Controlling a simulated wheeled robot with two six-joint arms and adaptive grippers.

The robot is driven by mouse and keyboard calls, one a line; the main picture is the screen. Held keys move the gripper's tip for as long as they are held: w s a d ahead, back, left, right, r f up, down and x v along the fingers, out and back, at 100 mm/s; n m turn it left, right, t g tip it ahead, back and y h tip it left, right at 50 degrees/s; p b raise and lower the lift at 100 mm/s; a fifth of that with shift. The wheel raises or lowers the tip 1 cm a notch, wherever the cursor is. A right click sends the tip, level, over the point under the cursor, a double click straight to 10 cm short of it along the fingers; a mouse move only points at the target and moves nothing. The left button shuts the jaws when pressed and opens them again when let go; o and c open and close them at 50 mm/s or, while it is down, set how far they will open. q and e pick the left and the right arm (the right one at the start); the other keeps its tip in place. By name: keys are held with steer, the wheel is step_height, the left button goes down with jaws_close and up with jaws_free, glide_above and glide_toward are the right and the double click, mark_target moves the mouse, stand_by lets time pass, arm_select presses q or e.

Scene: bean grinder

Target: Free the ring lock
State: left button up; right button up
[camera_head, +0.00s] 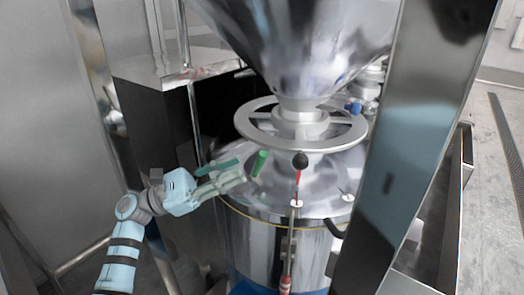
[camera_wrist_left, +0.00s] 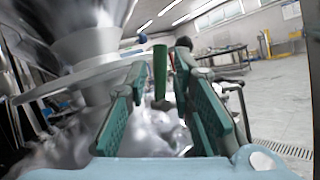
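The metal ring (camera_head: 240,127) with spokes surrounds the neck under the hopper, above the drum's lid. A green handle (camera_head: 260,163) stands tilted at the ring's front left. It also shows in the left wrist view (camera_wrist_left: 160,72). A black knob (camera_head: 300,160) on a red rod is at the ring's front, and a blue knob (camera_head: 355,108) is at its right. Which part is the ring lock I cannot tell for sure. My left gripper (camera_head: 240,171) is open, just left of the green handle. In the wrist view the handle appears between the fingers, apart from both pads. My right gripper is not in view.
The shiny hopper (camera_head: 300,45) hangs above the ring. The steel drum (camera_head: 258,245) stands below, with a red-handled lever (camera_head: 285,284) on its front. A broad metal post (camera_head: 415,130) stands at the right, and a dark cabinet (camera_head: 150,130) is behind my left arm.

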mark_target(263, 156)
arm_select(q)
steer(key=p+x, duration=0.1)
steer(key=x, duration=0.6)
steer(key=shift+d+r, duration=0.15)
steer(key=shift+d, duration=0.25)
steer(key=shift+c, duration=0.6)
jaws_close()
